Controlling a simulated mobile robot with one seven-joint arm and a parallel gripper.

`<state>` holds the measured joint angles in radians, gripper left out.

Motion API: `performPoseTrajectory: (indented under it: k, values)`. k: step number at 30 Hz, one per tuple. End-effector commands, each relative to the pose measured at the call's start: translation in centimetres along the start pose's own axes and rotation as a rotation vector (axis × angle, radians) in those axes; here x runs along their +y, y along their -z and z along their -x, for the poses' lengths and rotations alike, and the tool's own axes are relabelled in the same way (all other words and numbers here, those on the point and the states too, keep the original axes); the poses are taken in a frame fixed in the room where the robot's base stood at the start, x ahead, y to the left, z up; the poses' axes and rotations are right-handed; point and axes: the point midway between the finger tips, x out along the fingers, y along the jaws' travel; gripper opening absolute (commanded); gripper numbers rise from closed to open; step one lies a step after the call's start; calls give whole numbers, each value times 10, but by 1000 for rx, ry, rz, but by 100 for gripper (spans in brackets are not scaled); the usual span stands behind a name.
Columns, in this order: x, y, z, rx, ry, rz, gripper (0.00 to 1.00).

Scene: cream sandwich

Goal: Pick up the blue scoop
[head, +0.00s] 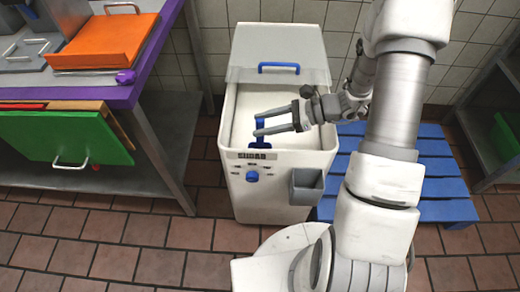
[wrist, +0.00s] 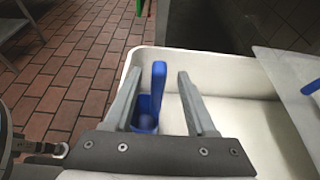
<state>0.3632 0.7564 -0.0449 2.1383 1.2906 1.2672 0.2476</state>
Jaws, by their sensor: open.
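The blue scoop (head: 259,142) is inside the white bin (head: 227,128), near its front wall, partly hidden by my gripper. In the wrist view the blue scoop (wrist: 158,88) has its handle upright between the fingers, with a visible gap on each side. Its bowl is lower and partly hidden by the left finger. My gripper (head: 257,124) reaches in from the right over the bin's opening. In the wrist view my gripper (wrist: 160,73) is open, its fingers on either side of the handle and holding nothing.
The bin's lid (head: 250,75), with a blue handle (head: 279,68), covers the back of the opening. A grey box (head: 307,187) hangs on the bin's front. A blue pallet (head: 440,180) lies at right. A purple-topped table (head: 125,95) with orange and green boards stands at left.

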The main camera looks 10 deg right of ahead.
Motion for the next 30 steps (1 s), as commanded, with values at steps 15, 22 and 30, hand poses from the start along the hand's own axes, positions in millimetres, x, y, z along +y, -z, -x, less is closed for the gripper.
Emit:
performPoseTrajectory:
  k: [15, 22, 30]
  values:
    - [2, 0, -42, 0, 0, 0, 56]
    - [2, 0, -42, 0, 0, 0, 22]
    - [2, 0, -42, 0, 0, 0, 0]
